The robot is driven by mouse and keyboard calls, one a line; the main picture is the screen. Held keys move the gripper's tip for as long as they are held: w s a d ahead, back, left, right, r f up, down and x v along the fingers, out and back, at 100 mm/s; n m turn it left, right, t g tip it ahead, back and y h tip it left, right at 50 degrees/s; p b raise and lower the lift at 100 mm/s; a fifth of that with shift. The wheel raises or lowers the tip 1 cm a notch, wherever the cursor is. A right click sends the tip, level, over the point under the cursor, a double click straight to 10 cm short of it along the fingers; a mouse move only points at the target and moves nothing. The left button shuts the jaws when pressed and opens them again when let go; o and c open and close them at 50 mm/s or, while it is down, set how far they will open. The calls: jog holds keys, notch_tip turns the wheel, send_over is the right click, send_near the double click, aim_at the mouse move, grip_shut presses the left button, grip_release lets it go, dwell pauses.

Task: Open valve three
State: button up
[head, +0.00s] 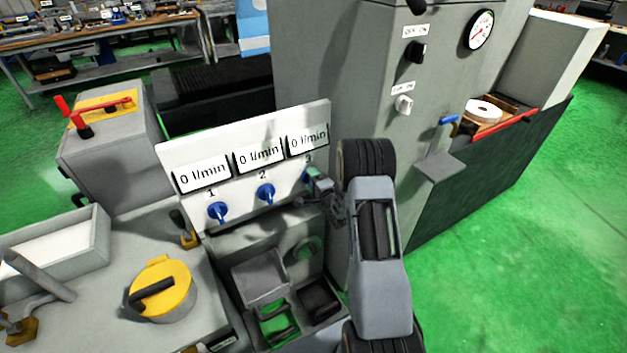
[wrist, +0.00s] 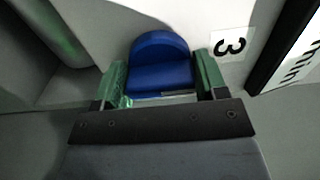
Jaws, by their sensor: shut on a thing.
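Valve three is a blue knob (head: 307,176) under the number 3 at the right end of a white panel (head: 240,197). Its display (head: 307,139) reads 0 l/min. My gripper (head: 315,179) is at this knob and partly hides it in the head view. In the wrist view the blue knob (wrist: 161,68) sits between the two green fingers of my gripper (wrist: 163,84), which is shut on it. The label 3 (wrist: 229,46) shows beside it. Valve one (head: 217,211) and valve two (head: 265,193) are similar blue knobs, both with displays at 0 l/min.
A grey machine cabinet (head: 340,75) with switches and a gauge (head: 481,29) stands right behind the panel. A yellow round lid (head: 160,288) with a dark handle lies at lower left. Open bins (head: 262,278) lie below the panel. Green floor is free at right.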

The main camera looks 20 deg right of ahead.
jog(key=shift+d, duration=0.15)
jog(key=shift+c, duration=0.6)
jog(key=n+b, duration=0.2)
jog(key=b, duration=0.1)
jog(key=shift+f+b, duration=0.3)
jog(key=n+b, duration=0.5)
jog(key=b, duration=0.1)
jog(key=shift+n+b, duration=0.35)
jog(key=shift+n, duration=0.05)
jog(key=n+b, duration=0.4)
jog(key=b, duration=0.1)
jog(key=shift+n, duration=0.3)
jog(key=n+b, duration=0.4)
jog(key=b, duration=0.1)
jog(key=shift+n+b, duration=0.3)
jog(key=n+b, duration=0.3)
jog(key=b, duration=0.1)
jog(key=shift+n, duration=0.3)
jog(key=n+b, duration=0.8)
jog(key=n, duration=0.1)
jog(key=shift+r+n+b, duration=0.2)
jog(key=shift+n+b, duration=1.3)
jog(key=shift+n, duration=0.7)
jog(key=shift+r, duration=0.1)
